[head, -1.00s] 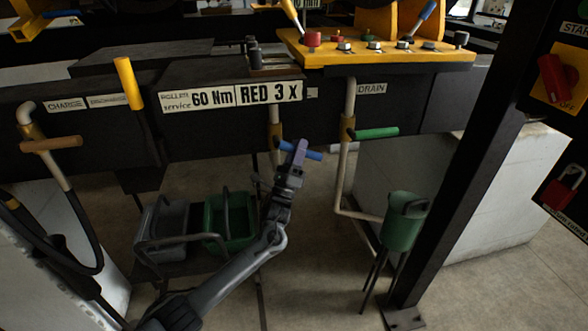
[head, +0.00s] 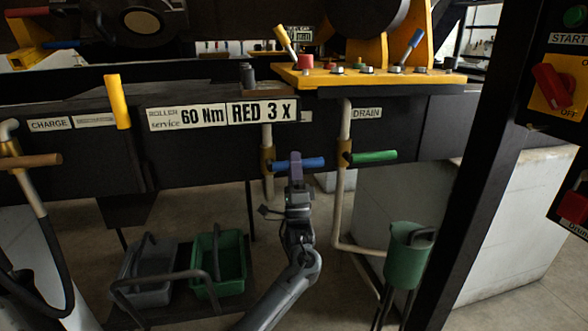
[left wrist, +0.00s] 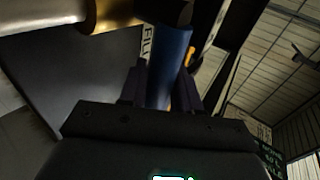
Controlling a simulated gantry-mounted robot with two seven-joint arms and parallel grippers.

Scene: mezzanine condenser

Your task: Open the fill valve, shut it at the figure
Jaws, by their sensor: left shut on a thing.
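The fill valve has a blue lever handle (head: 315,162) that lies level, pointing right from a brass body (head: 268,160) on a pale vertical pipe. My left gripper (head: 296,158) is shut on the blue handle near its middle. In the left wrist view the blue handle (left wrist: 170,58) runs between the fingers (left wrist: 163,88), beside a label reading FILL and the brass pipe fitting (left wrist: 112,14). A small readout (head: 300,33) with lit characters stands behind the yellow panel; its figure is too small to read. My right gripper is not in view.
A green-handled drain valve (head: 373,157) is close on the right. A brown-handled charge valve (head: 30,160) is at far left. The yellow control panel (head: 400,78) sits above. Below are a green bucket (head: 218,264), a grey bucket (head: 145,272) and a green funnel (head: 402,250).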

